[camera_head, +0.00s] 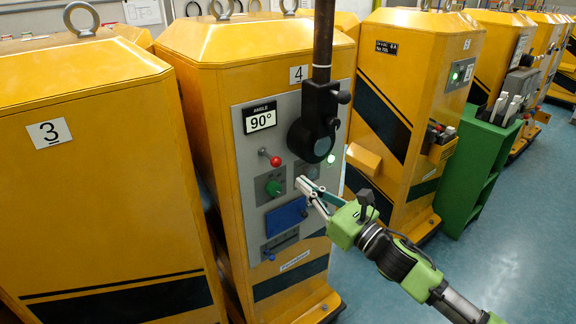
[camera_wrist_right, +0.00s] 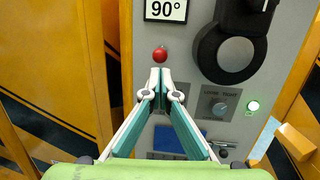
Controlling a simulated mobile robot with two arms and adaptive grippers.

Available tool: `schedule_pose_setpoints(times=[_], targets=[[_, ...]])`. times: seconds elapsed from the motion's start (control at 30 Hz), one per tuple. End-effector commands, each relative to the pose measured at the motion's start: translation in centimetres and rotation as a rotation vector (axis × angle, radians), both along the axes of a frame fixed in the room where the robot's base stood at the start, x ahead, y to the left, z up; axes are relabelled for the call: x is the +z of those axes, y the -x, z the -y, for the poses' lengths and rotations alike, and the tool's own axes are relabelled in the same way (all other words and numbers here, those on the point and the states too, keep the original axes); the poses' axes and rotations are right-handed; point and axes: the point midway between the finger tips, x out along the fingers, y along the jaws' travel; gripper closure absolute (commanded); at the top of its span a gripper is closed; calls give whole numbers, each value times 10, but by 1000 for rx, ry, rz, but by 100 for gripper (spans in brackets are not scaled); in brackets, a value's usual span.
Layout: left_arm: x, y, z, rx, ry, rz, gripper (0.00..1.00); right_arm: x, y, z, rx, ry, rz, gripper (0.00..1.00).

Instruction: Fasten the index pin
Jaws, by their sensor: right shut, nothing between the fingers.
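A red ball knob (camera_head: 276,161) on a short metal stem sticks out of the grey panel (camera_head: 249,222) of machine 4; no label names it as the index pin. It also shows in the right wrist view (camera_wrist_right: 160,55), just above my fingertips. My right gripper (camera_head: 301,182) is shut and empty, pointing at the panel, right of a green knob (camera_head: 273,188). In the right wrist view my fingers (camera_wrist_right: 162,72) meet below the red ball and hide the green knob. A grey dial (camera_wrist_right: 221,108) marked LOOSE and TIGHT is to their right.
A black hub (camera_head: 312,138) with a long upright lever (camera_head: 323,45) is above my gripper. The sign (camera_head: 260,119) reads 90°. A green lamp (camera_wrist_right: 253,106) is lit. A blue plate (camera_head: 286,215) sits below. A green shelf (camera_head: 470,165) stands right; the floor is open.

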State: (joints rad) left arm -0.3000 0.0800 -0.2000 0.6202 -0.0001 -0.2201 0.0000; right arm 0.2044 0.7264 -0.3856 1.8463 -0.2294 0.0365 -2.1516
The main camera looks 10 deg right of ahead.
Motion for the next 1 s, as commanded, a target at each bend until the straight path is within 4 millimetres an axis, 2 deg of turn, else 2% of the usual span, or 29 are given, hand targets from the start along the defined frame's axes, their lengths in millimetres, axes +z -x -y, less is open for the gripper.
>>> schedule_pose_setpoints(times=[0.03,0.1,0.33,0.5,0.87,1.0], targets=[[8,0,0,0,0,0,55,7,-9,-4,-1,-3,2,100],[13,0,0,0,0,0,55,9,-20,-11,0,-3,2,100],[27,0,0,0,0,0,55,12,-46,-25,-1,-1,0,100],[30,0,0,0,0,0,55,11,-54,-29,0,-1,0,100],[30,0,0,0,0,0,55,10,-55,-30,0,0,0,100],[21,0,0,0,0,0,55,7,-64,-34,0,0,1,100]])
